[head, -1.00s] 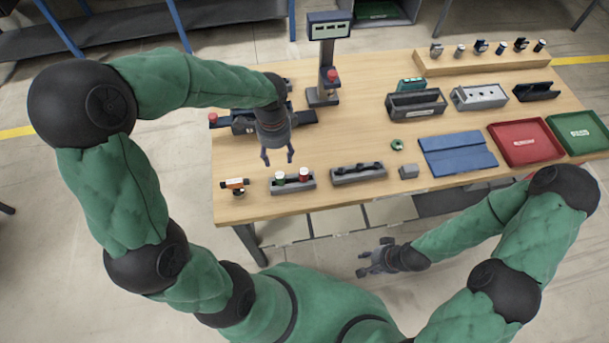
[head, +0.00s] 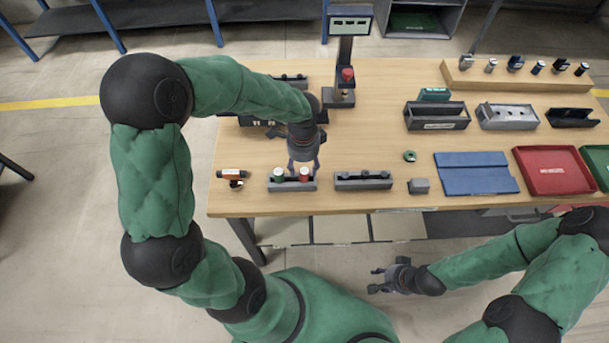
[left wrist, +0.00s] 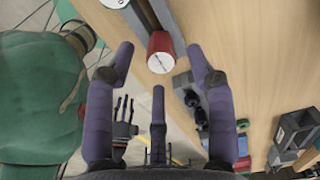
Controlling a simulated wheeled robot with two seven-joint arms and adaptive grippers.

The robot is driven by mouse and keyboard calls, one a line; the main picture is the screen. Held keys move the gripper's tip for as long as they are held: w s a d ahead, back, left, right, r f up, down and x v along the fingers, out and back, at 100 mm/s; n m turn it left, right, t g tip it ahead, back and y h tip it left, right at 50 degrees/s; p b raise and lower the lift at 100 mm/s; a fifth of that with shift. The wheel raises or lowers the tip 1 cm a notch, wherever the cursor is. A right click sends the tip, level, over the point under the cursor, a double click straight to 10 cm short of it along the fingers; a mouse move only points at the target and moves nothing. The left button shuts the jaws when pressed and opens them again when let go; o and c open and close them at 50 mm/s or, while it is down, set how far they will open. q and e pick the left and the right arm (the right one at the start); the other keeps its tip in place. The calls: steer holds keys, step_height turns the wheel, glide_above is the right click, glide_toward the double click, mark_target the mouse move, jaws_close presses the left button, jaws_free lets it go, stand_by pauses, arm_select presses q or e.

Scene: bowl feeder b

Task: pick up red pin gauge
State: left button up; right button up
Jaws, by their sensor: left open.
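The red pin gauge (head: 304,174) stands upright in the right seat of a small grey holder (head: 292,187) near the table's front edge, with a green pin gauge (head: 279,174) to its left. My left gripper (head: 303,165) is over the red gauge with its fingers pointing down. In the left wrist view, the red gauge's white-topped cylinder (left wrist: 161,52) lies between the spread fingers (left wrist: 160,62). The fingers are open, and I cannot tell whether any touches it. My right gripper (head: 378,279) hangs in front of the table, fingers apart and empty.
A second grey holder (head: 363,181) with dark parts stands to the right, then a grey block (head: 419,186) and a blue mat (head: 476,176). An orange-and-white tool (head: 232,174) lies to the left. A display stand (head: 341,91) rises behind my left gripper.

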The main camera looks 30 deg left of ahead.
mark_target(304, 170)
arm_select(q)
step_height(304, 170, down, 5)
steer(key=shift+w+d+r+b, duration=0.1)
steer(key=shift+b, duration=0.55)
jaws_close()
steer(key=shift+r, duration=0.1)
